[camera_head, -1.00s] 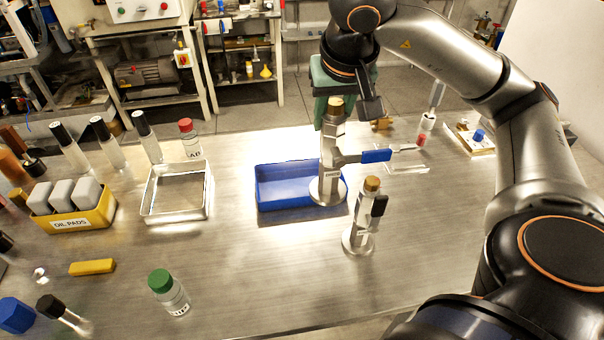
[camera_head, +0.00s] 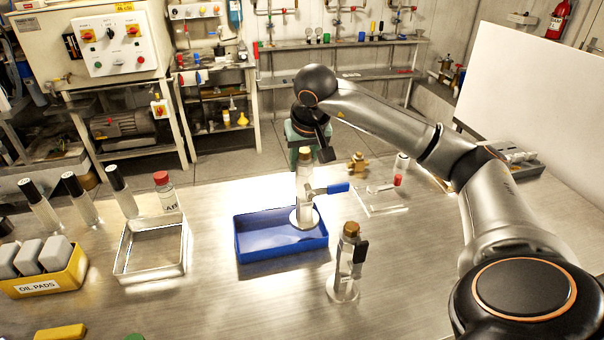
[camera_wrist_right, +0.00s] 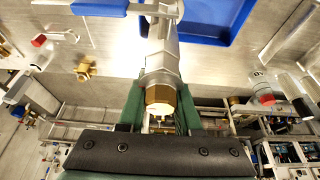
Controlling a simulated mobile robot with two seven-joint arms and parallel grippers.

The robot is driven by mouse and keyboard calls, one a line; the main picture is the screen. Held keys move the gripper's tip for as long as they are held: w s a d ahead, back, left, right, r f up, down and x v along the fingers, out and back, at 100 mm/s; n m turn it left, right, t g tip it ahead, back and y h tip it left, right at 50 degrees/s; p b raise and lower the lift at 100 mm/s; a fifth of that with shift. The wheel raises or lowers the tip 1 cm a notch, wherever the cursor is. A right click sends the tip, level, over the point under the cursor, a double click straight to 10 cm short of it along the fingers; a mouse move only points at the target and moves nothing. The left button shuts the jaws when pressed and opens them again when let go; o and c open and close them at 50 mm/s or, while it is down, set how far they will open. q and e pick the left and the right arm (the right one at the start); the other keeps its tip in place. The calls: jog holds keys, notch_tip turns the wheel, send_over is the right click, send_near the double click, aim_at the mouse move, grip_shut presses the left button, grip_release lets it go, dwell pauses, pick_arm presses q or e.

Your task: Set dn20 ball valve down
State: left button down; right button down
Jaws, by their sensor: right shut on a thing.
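A silvery metal ball valve with a blue lever (camera_head: 338,188), a brass top and a round foot stands upright in my right gripper (camera_head: 305,143). The valve body (camera_head: 304,190) is over the right part of the blue tray (camera_head: 282,252); I cannot tell whether its foot touches the tray floor. In the right wrist view, the green fingers sit either side of the valve's brass hex end (camera_wrist_right: 160,97), with its blue lever (camera_wrist_right: 98,8) beyond. The blue tray (camera_wrist_right: 210,22) shows there too. My left gripper is not in view.
A similar upright fitting with a black handle (camera_head: 344,262) stands close to the tray's front right. A metal tray (camera_head: 150,272) lies left, with a red-capped bottle (camera_head: 166,192) behind it. A brass fitting (camera_head: 358,162) is behind right.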

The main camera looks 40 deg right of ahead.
aim_at(306, 151)
jog(key=shift+w+d+f, duration=0.2)
jog(key=shift+w+f, duration=0.05)
jog(key=shift+w, duration=0.05)
jog(key=x, duration=0.2)
jog(key=shift+s+f, duration=0.1)
jog(key=shift+f, duration=0.3)
jog(key=shift+f+p, duration=0.3)
jog(key=shift+f, duration=0.35)
jog(key=c, duration=0.6)
grip_release()
jog(key=shift+f, duration=0.1)
jog(key=v, duration=1.2)
jog(key=shift+s, duration=0.1)
